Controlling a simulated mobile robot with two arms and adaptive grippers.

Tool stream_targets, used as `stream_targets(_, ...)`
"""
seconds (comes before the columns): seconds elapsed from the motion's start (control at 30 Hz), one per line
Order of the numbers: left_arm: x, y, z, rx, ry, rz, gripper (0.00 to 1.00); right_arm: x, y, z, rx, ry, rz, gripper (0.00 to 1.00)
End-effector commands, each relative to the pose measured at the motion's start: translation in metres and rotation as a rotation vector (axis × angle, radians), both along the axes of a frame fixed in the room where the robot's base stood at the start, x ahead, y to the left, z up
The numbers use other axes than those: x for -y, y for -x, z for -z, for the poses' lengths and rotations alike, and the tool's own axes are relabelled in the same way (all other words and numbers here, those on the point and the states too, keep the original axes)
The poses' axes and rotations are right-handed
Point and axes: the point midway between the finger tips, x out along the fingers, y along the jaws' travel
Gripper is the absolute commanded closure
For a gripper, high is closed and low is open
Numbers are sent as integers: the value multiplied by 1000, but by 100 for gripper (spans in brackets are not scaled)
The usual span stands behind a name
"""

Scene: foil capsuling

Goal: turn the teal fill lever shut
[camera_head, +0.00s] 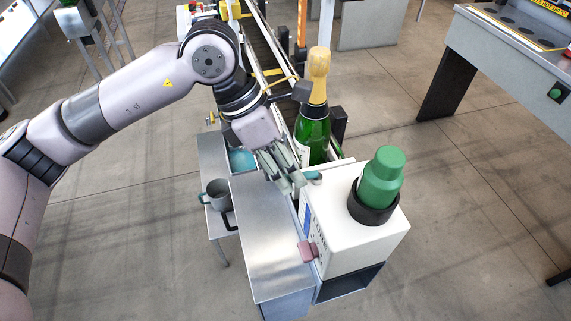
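The teal fill lever (313,176) sticks out at the back left corner of a white machine box (335,210). My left gripper (292,187) points down and to the right, with its fingertips right beside the lever's left end. The fingers look close together, but I cannot tell whether they are shut or touch the lever. Part of the lever may be hidden behind the fingertips. My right gripper is not in view.
A green bottle with a gold foil top (312,120) stands upright behind the lever. A green container (381,178) sits in a black ring on the box. A pink knob (308,251) is on its front left. A grey mug (218,194) and a teal vessel (242,160) are at left.

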Motion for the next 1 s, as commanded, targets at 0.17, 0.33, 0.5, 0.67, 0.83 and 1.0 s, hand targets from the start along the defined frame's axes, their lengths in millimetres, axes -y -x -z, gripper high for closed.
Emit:
stream_targets(0.17, 0, 0, 0, 0, 0, 0, 83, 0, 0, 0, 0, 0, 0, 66)
stream_targets(0.33, 0, 0, 0, 0, 0, 0, 94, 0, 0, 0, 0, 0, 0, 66)
stream_targets(0.5, 0, 0, 0, 0, 0, 0, 100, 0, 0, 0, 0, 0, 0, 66)
stream_targets(0.67, 0, 0, 0, 0, 0, 0, 100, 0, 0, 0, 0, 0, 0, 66)
stream_targets(0.83, 0, 0, -1, 0, 0, 0, 100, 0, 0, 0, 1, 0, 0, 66)
stream_targets(1.0, 0, 0, -1, 0, 0, 0, 100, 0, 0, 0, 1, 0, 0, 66)
